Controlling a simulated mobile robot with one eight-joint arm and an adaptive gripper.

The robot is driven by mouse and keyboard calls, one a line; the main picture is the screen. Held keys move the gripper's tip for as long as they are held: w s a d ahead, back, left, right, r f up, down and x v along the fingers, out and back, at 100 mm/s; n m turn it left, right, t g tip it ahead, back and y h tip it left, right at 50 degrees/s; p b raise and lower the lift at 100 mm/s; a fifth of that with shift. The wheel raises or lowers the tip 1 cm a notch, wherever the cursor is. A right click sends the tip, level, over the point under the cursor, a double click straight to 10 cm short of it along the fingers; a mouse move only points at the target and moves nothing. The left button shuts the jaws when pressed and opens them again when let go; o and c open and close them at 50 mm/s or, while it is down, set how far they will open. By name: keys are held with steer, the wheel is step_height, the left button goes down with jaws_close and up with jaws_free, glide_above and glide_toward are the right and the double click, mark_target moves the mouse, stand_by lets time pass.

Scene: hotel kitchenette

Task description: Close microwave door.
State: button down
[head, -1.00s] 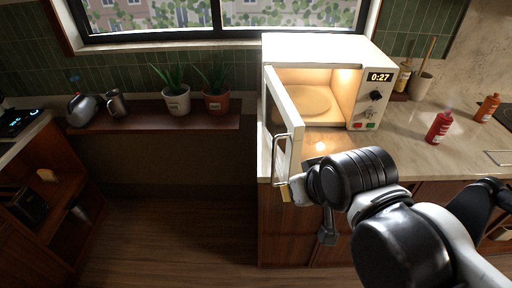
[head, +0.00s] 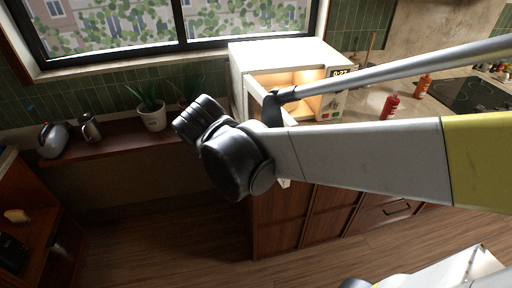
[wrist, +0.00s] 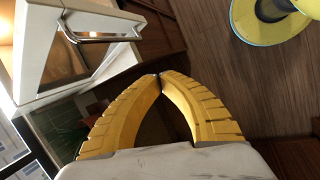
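The white microwave (head: 283,55) stands on the counter by the window with its lit inside showing. Its door (head: 257,91) is open and swung out toward me; my arm hides its lower part in the head view. In the wrist view the door (wrist: 50,62) and its metal bar handle (wrist: 100,38) are at upper left. My gripper (wrist: 158,76) has its yellow fingertips together with nothing between them. It is apart from the handle, to the lower right of it in that view. My arm hides the gripper in the head view.
Potted plants (head: 152,117), a kettle (head: 53,140) and a metal jug (head: 91,128) stand on the shelf left of the microwave. Red (head: 390,106) and orange (head: 423,84) bottles stand on the counter at right. Wooden floor (head: 170,225) is open below the shelf.

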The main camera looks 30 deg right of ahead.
steer(key=w+a+r+n+g+h+p, duration=0.1)
steer(key=w+r+n+g+h+p, duration=0.1)
steer(key=w+n+h+p, duration=0.45)
steer(key=d+f+n+y+b, duration=0.1)
steer(key=d+f+b, duration=0.3)
steer(key=d, duration=0.6)
steer(key=shift+s+d+f+y, duration=0.2)
steer(key=shift+d+f+y, duration=0.2)
steer(key=shift+f, duration=1)
